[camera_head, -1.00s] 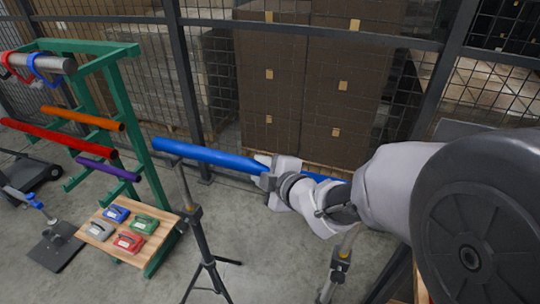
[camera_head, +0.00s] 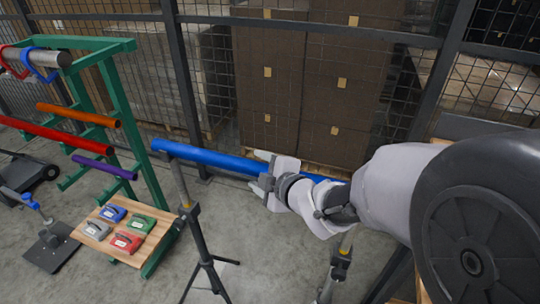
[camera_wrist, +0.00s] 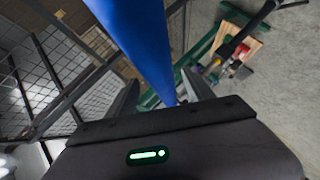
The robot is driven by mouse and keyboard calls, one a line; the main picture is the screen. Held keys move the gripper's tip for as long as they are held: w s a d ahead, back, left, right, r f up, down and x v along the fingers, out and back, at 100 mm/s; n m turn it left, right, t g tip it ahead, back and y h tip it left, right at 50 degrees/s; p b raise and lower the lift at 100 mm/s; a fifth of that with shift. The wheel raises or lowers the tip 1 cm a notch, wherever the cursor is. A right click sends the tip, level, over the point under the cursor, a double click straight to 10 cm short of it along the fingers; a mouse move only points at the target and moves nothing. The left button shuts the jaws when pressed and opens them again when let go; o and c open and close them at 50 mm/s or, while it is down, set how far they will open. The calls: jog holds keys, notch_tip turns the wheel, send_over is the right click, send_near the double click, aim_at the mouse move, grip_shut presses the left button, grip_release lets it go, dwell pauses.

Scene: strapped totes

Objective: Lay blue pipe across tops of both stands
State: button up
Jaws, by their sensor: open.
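The blue pipe (camera_head: 210,157) lies roughly level in the head view, its left end over the top of the left stand (camera_head: 195,215). Its right part passes behind my arm and shows again as a short piece near the right stand (camera_head: 341,260). That stand's top is hidden by my arm, so I cannot tell whether the pipe touches it. My gripper (camera_head: 262,172) is open at the pipe's middle. In the wrist view the pipe (camera_wrist: 142,40) runs between the two spread fingers (camera_wrist: 160,95); contact cannot be told.
A green rack (camera_head: 135,110) at left holds orange (camera_head: 80,115), red (camera_head: 60,132) and purple (camera_head: 105,167) pipes. A wooden board (camera_head: 98,230) bears several coloured clamp-like items. A mesh fence (camera_head: 205,80) and brown boxes (camera_head: 310,85) stand behind. Floor between the stands looks clear.

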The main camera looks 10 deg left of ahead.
jog(key=b+v, duration=0.2)
jog(key=v, duration=1.5)
jog(key=w+d+r+m+t+h, duration=0.2)
jog(key=d+m+h, duration=0.25)
jog(key=d, duration=0.25)
jog(key=w+d+r+m+t+h, duration=0.1)
jog(key=w+d+m+t+h, duration=0.15)
jog(key=d+m, duration=0.35)
jog(key=s+d+f+m+g+h, duration=0.2)
jog(key=s+d+m+h, duration=0.15)
jog(key=d+m, duration=0.3)
jog(key=s+a+f+m+g+y, duration=0.1)
jog(key=s+a+f+m+g, duration=0.1)
jog(key=s, duration=0.4)
jog(key=s+a+f+m+g+y, duration=0.2)
jog(key=s+a+f+m+g, duration=0.1)
jog(key=s+m, duration=0.4)
jog(key=shift+s+f+g, duration=0.2)
jog(key=shift+s+g, duration=0.1)
jog(key=shift+g, duration=0.25)
jog(key=shift+d, duration=0.1)
